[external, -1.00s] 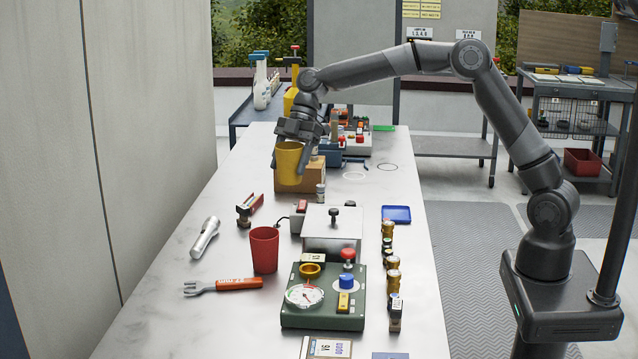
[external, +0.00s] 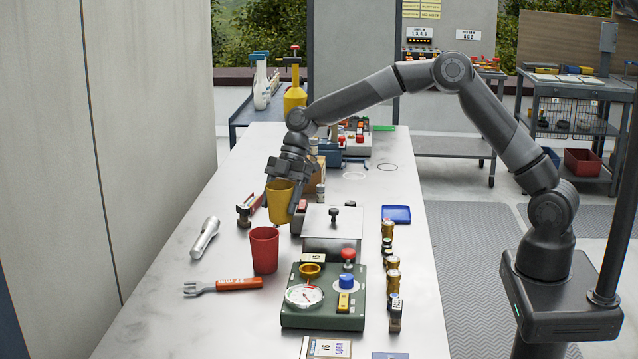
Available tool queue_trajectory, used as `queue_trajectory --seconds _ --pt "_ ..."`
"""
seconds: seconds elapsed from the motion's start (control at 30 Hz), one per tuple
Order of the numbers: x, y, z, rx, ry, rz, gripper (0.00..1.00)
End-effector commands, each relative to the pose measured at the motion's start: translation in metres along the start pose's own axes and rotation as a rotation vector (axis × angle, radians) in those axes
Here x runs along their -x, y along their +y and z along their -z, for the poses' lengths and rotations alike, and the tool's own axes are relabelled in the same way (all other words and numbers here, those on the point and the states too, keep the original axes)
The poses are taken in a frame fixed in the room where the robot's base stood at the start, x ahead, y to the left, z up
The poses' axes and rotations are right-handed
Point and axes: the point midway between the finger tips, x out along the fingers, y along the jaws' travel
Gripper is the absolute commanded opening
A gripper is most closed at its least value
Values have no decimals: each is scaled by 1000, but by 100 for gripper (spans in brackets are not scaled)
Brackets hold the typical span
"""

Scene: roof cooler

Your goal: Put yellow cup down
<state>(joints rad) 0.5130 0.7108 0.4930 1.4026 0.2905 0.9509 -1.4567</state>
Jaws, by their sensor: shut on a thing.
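The yellow cup (external: 280,203) is upright in my gripper (external: 287,180), which is shut on it from above. The cup is just behind the red cup (external: 264,248) and slightly to its right. Its lower part overlaps the space between the red clamp and the metal box in the picture. I cannot tell whether its base touches the table (external: 215,268). The red cup stands upright on the table.
A flashlight (external: 205,238), a red clamp (external: 248,210) and an orange-handled fork tool (external: 225,286) lie at the left. A metal box (external: 332,228) and green gauge panel (external: 323,305) stand right of the cups. A cardboard box (external: 317,180) is behind my gripper.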

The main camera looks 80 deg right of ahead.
Motion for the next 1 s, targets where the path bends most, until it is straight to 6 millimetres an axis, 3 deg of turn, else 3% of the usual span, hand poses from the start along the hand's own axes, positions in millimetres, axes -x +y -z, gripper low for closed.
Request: queue_trajectory --seconds 0.1,0.3,0.6,0.97,1.0 --pt "-22 3 11 0 -1 0 40" --pt "-38 5 17 -1 -1 -1 40" --pt "-68 4 -2 -2 0 0 40" --pt "-72 5 -5 -2 0 -1 40" --pt "-73 5 -6 -2 0 -1 63"
